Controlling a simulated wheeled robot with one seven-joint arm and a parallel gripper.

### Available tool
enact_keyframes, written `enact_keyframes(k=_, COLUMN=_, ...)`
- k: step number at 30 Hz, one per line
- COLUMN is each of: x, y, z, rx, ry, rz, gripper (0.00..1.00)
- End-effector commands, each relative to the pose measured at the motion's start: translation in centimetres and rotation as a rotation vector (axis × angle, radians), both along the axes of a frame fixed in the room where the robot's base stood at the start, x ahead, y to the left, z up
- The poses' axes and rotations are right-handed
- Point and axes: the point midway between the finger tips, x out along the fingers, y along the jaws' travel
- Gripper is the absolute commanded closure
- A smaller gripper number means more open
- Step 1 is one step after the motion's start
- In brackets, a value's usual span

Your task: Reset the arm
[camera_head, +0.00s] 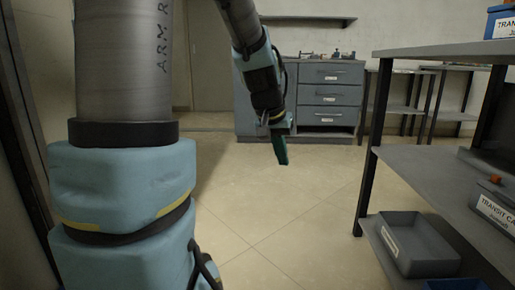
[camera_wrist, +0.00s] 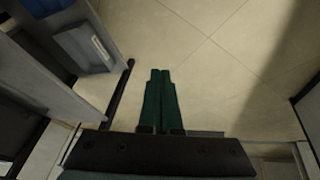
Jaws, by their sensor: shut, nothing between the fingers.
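My gripper (camera_head: 281,152) hangs in the upper middle of the head view, pointing down over the open floor. Its green fingers are together and hold nothing. In the wrist view my gripper (camera_wrist: 160,72) also shows its two fingers side by side, with bare floor tiles beyond the tips. My arm is bent, with its large grey and blue links filling the left part of the head view.
A grey rack (camera_head: 440,166) stands at the right, with a grey bin (camera_head: 408,262) on its lowest shelf. A drawer cabinet (camera_head: 331,76) stands against the back wall. A dark upright edge (camera_head: 22,120) is at far left. The middle floor (camera_head: 290,220) is clear.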

Motion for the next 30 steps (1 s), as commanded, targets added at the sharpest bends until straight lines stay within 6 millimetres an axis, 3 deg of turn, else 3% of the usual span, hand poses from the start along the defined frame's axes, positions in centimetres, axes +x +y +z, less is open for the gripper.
enact_keyframes(k=1, x=-1.5, y=2.4, z=-0.6, rx=0.033, ry=0.037, rz=0.046, gripper=1.00)
enact_keyframes(k=3, x=-3.5, y=5.3, z=-2.1, rx=0.071, ry=0.079, rz=0.107, gripper=1.00)
enact_keyframes(k=11, x=-11.5, y=13.0, z=-5.4, rx=0.173, ry=0.215, rz=0.283, gripper=1.00)
enact_keyframes(k=20, x=-11.4, y=13.0, z=1.2, rx=0.172, ry=0.212, rz=0.286, gripper=1.00)
enact_keyframes(k=30, x=-11.3, y=13.0, z=11.6, rx=0.172, ry=0.211, rz=0.285, gripper=1.00)
